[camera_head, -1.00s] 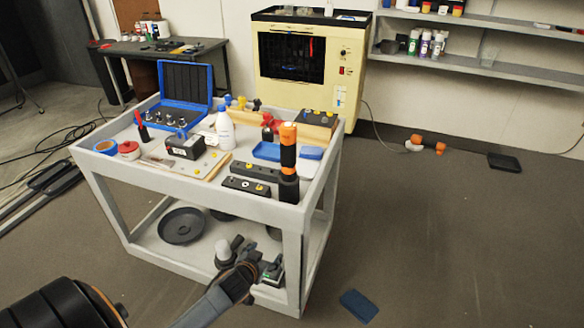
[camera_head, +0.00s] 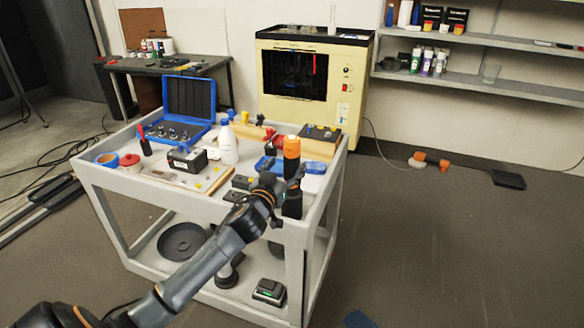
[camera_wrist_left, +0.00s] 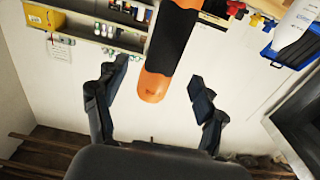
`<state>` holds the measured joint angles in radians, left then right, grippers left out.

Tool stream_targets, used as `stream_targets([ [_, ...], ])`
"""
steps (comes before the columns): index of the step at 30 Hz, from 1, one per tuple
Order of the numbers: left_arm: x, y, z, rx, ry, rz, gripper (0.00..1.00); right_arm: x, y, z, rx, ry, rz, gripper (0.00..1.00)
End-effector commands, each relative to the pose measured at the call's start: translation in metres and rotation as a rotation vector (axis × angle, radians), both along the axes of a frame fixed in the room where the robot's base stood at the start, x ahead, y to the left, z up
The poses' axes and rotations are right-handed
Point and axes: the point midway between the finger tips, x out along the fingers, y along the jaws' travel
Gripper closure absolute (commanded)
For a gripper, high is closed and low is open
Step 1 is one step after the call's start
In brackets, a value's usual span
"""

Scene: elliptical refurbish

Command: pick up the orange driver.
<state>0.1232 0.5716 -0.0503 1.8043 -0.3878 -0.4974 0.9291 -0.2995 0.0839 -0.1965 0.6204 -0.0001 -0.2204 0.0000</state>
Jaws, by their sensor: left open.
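The orange driver (camera_head: 291,147) stands upright near the front right corner of the grey cart's top (camera_head: 262,230), its orange end up and black grip below. My left gripper (camera_head: 287,186) is at the driver's front left in the head view and hides part of its middle. In the left wrist view the driver (camera_wrist_left: 170,45) shows as a black grip with orange ends, tilted in the picture. There my left gripper (camera_wrist_left: 158,95) is open, one finger on each side of the driver, with gaps visible. I cannot tell how deep the driver sits between the fingers.
Left of the driver on the cart are a white bottle (camera_head: 228,144), a black battery-like block (camera_head: 187,159) and an open blue case (camera_head: 188,100). A blue tray (camera_head: 313,167) lies just behind it. A yellow cabinet (camera_head: 312,80) stands behind the cart. Floor at right is mostly clear.

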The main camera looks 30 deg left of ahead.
Motion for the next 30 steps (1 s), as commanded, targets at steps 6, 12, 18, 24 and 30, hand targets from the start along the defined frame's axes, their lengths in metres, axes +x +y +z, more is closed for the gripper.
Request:
stream_targets([
  [6,0.018,0.005,0.004,0.002,-0.001,0.001,0.3,-0.001,0.001,0.007,0.001,0.001,0.001,0.59],
  [12,0.044,0.012,0.004,0.0,0.0,0.002,0.3,-0.001,0.002,0.013,0.002,0.002,0.003,0.59],
  [18,0.053,0.014,0.003,0.001,0.0,0.0,0.3,-0.001,0.006,0.013,0.008,0.002,0.003,0.59],
  [24,0.053,0.013,0.002,0.001,0.001,0.0,0.36,-0.001,0.008,0.013,0.01,0.002,0.003,0.59],
  [30,0.053,0.013,0.002,0.0,0.001,0.0,0.76,-0.001,0.008,0.013,0.009,0.002,0.003,0.59],
])
